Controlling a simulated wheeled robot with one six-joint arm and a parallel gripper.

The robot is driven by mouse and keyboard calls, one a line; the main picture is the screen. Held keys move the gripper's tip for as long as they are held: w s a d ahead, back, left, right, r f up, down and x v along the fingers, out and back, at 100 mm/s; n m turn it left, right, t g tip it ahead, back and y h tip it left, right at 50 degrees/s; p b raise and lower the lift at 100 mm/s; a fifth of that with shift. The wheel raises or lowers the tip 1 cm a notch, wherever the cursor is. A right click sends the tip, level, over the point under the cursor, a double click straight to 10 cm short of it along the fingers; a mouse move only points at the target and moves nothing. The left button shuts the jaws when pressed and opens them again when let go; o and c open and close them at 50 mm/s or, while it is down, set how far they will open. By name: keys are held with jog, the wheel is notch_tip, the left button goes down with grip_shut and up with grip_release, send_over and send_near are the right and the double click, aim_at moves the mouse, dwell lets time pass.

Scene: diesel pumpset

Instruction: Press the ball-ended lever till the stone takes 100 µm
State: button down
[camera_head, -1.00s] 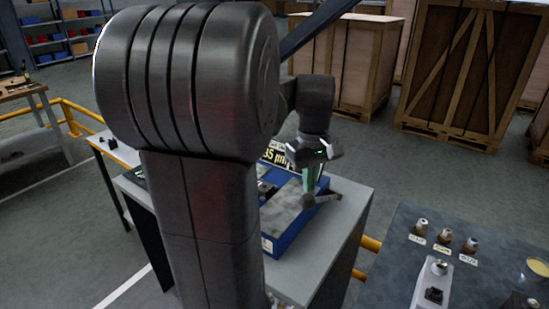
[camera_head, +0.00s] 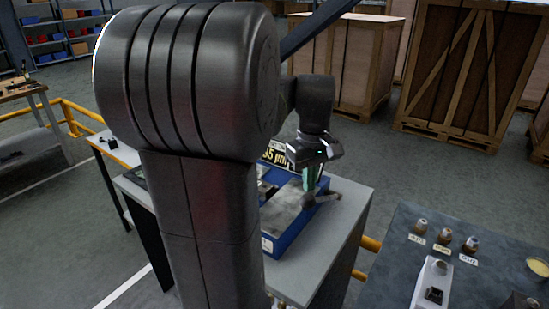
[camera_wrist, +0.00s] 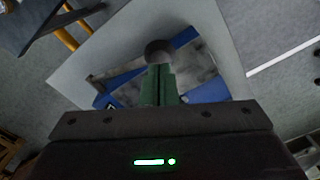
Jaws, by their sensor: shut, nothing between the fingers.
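My gripper (camera_head: 310,186) points down over the blue machine (camera_head: 290,238) on the grey bench, its green fingers shut and empty. In the wrist view the fingertips (camera_wrist: 158,70) are at the dark ball end (camera_wrist: 158,49) of the lever. The stone is not clearly made out.
A dark table (camera_head: 390,255) at right holds several small labelled pieces and a white block (camera_head: 430,283). Yellow rails (camera_head: 371,244) run beside the bench. Wooden crates (camera_head: 455,70) stand behind. My arm hides the left part of the machine.

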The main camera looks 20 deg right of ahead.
aim_at(308, 195)
jog(key=c, duration=1.8)
grip_release()
jog(key=shift+f, duration=0.15)
jog(key=shift+f+b, duration=1)
jog(key=shift+f, duration=0.7)
notch_tip(308, 195, down, 6)
jog(key=s+a+b, duration=0.2)
jog(key=b, duration=0.1)
jog(key=shift+b, duration=0.35)
jog(key=shift+r, duration=0.1)
jog(key=shift+a, duration=0.1)
